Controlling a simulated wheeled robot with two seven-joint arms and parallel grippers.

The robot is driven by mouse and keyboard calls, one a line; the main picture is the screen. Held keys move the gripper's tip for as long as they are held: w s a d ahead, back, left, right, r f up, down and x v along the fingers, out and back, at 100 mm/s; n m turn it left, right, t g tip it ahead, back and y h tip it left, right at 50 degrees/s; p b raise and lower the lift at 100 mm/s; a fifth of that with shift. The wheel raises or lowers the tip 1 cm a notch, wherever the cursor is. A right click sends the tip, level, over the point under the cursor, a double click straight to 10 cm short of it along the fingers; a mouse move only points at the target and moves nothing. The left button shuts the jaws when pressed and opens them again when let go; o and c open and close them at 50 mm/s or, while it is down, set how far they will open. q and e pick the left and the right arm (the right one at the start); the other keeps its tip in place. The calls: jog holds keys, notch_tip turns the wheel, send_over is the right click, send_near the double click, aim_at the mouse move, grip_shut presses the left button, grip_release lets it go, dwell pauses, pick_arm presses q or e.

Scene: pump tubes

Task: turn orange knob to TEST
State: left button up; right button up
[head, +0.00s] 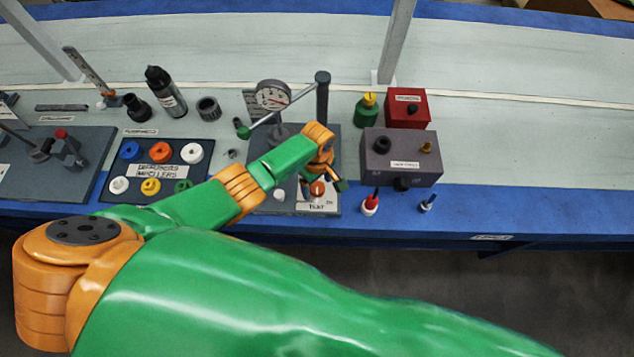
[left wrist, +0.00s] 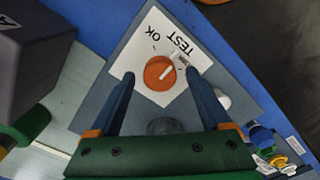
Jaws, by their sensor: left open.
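The orange knob (left wrist: 159,72) sits on a white plate (left wrist: 135,58) with OK and TEST printed on it. In the left wrist view its white pointer line slants toward the upper right, toward the TEST side. In the head view the knob (head: 317,188) is partly hidden by my left gripper (head: 325,182). The left wrist view shows my left gripper (left wrist: 160,76) open, with a fingertip on each side of the knob and visible gaps to it. I cannot tell its exact height over the plate. My right gripper is not in view.
A dial gauge (head: 272,96) and a dark post (head: 322,98) stand behind the knob. A grey box (head: 401,158) stands to the right, with a red-topped item (head: 370,203) in front. A panel of coloured rings (head: 204,169) lies left. The blue table edge (head: 560,212) is near.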

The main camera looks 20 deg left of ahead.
aim_at(317, 187)
pick_arm(q)
notch_tip(317, 187, up, 7)
jog(key=p, duration=0.3)
jog(key=shift+f, duration=0.1)
